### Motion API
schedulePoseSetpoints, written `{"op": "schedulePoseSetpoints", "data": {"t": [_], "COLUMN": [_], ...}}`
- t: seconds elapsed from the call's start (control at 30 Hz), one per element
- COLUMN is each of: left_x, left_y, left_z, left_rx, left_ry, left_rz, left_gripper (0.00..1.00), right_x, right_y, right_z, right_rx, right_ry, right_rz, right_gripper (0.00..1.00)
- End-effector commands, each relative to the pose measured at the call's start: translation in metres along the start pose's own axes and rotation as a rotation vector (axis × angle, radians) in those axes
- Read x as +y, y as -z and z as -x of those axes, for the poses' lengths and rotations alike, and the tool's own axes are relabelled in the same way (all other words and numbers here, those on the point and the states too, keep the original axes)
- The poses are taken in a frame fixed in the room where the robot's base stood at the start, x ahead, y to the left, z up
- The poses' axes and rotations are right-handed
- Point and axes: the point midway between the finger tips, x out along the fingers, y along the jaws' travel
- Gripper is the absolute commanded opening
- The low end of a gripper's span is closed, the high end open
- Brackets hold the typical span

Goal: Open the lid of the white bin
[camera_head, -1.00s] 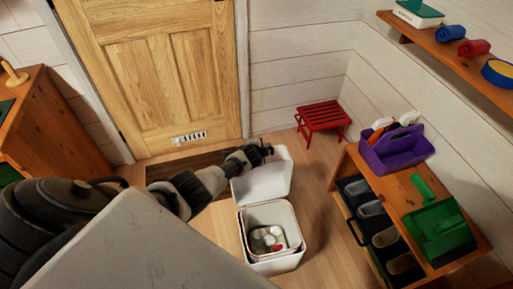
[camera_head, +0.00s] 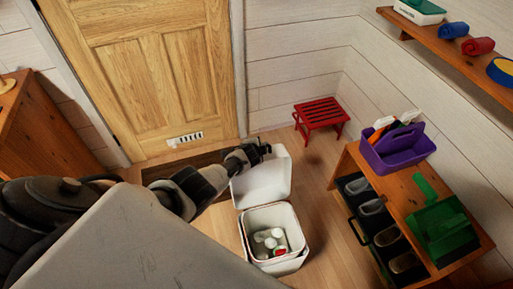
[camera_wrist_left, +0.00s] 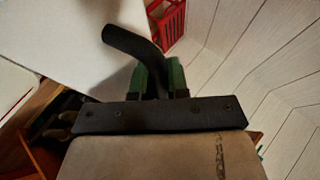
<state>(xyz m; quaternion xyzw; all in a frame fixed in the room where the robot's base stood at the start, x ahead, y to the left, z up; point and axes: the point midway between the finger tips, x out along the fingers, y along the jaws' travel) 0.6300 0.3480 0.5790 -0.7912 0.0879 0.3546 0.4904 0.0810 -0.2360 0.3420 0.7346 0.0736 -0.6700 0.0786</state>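The white bin (camera_head: 278,266) stands on the floor in the head view. Its lid (camera_head: 262,184) is raised and upright at the back of the opening. White items and a red one (camera_head: 281,250) show inside. My left gripper (camera_head: 264,150) is at the lid's upper edge, on its far side. In the left wrist view, the gripper's green fingers (camera_wrist_left: 162,75) flank a dark curved bar (camera_wrist_left: 132,42) in front of the white lid (camera_wrist_left: 75,30). Whether the fingers grip this bar is unclear. My right gripper is not in view.
A wooden door (camera_head: 150,75) is behind the bin. A red stool (camera_head: 320,114) stands behind and right. A wooden shoe cabinet (camera_head: 400,190) with a purple caddy (camera_head: 398,150) and green box (camera_head: 440,230) is at right. Floor between bin and cabinet is clear.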

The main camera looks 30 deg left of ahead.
Motion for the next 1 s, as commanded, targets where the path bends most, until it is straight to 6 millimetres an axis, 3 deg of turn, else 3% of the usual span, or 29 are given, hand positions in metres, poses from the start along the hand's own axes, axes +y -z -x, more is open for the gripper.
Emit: {"op": "schedulePoseSetpoints", "data": {"t": [0.33, 0.47, 0.77, 1.0], "left_x": [0.0, -0.002, -0.004, -0.002], "left_y": [0.0, 0.001, 0.001, 0.001], "left_z": [0.001, 0.009, 0.06, 0.093], "left_rx": [0.0, 0.0, 0.001, 0.001], "left_ry": [0.0, 0.0, -0.001, 0.0], "left_rz": [0.0, -0.001, 0.0, 0.001], "left_gripper": [0.24, 0.24, 0.24, 0.24], "right_x": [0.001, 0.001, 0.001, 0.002], "right_y": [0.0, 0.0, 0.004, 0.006], "right_z": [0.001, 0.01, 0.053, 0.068], "right_rx": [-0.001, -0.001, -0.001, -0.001], "right_ry": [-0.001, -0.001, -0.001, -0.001], "right_rz": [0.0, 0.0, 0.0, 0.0], "right_gripper": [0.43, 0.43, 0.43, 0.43]}}
